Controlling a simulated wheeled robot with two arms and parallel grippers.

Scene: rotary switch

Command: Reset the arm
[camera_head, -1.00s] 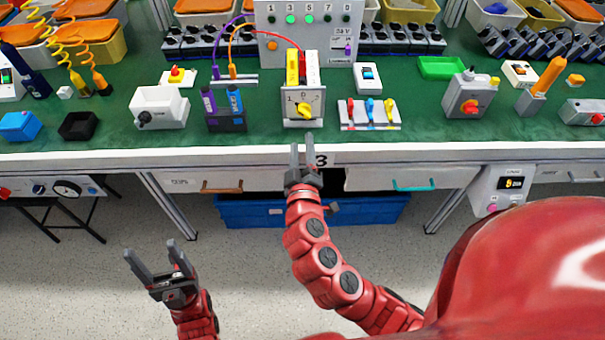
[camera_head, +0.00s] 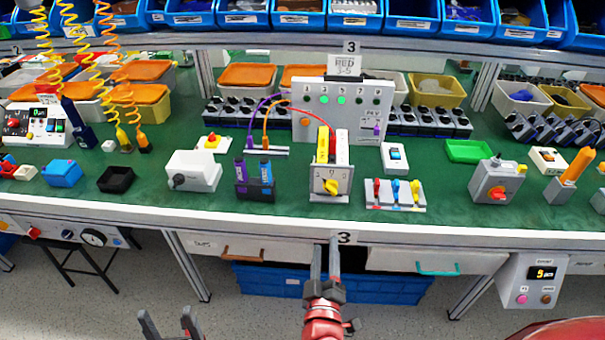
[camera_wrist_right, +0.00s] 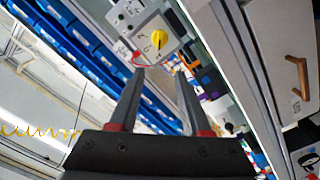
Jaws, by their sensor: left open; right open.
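My right gripper (camera_head: 325,262) is open and empty. It points up in front of the table's front edge, below the number 3 label, and touches nothing that I can see. My left gripper (camera_head: 169,326) is open and empty at the bottom of the head view, low over the floor. The rotary switch box (camera_head: 330,199) stands upright on the green table top, with a yellow knob (camera_head: 331,186) on its white face. In the right wrist view the yellow knob (camera_wrist_right: 158,39) shows beyond the open fingers (camera_wrist_right: 160,98), well apart from them.
A white box with a black knob (camera_head: 193,172) stands left of the switch box. A panel of red, blue and yellow switches (camera_head: 395,196) stands to its right. The table's front edge (camera_head: 450,236) lies between my grippers and these things. Drawers hang below it.

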